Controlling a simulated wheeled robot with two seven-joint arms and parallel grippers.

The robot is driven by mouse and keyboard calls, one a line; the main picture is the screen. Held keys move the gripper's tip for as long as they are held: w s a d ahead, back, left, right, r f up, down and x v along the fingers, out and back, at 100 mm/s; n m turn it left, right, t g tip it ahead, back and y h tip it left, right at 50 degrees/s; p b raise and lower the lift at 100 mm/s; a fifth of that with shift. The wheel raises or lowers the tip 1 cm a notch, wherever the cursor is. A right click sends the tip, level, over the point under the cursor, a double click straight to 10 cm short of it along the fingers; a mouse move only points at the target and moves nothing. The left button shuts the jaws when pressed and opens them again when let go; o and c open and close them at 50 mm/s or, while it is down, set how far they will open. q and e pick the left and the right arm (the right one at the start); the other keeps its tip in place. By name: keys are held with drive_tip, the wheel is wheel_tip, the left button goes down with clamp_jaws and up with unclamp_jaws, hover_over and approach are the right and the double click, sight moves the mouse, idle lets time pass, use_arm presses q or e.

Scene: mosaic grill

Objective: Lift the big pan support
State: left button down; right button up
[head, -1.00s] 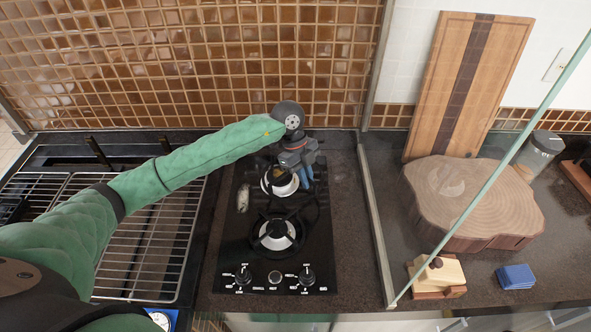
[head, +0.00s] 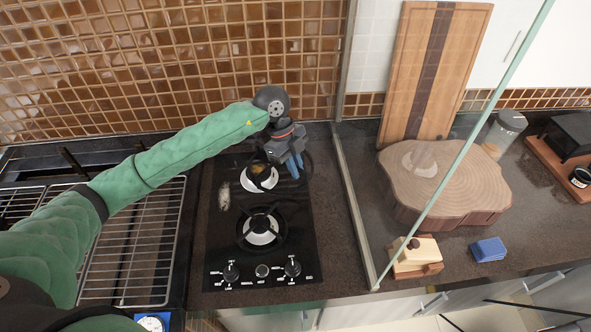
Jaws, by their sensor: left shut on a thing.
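The gas hob (head: 218,250) is a black glass plate with a rear and a front burner. The big pan support (head: 247,171) is a thin black frame at the rear burner, partly hidden by my left gripper. My left gripper (head: 294,167) is shut on this support at its right side, with blue fingers pointing down. I cannot tell whether the support is touching the hob or raised. The smaller black pan support (head: 262,229) sits over the front burner. My right gripper is not in view.
A wire rack grill (head: 130,250) lies left of the hob. A glass partition (head: 465,150) stands on the right. Beyond it are a round wooden slab (head: 460,185), a tall cutting board (head: 405,80), a butter-like block (head: 417,250) and blue sponges (head: 488,249). A tiled wall (head: 170,70) closes the back.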

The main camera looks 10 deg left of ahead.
use_arm(q)
drive_tip(key=shift+r, duration=1.8)
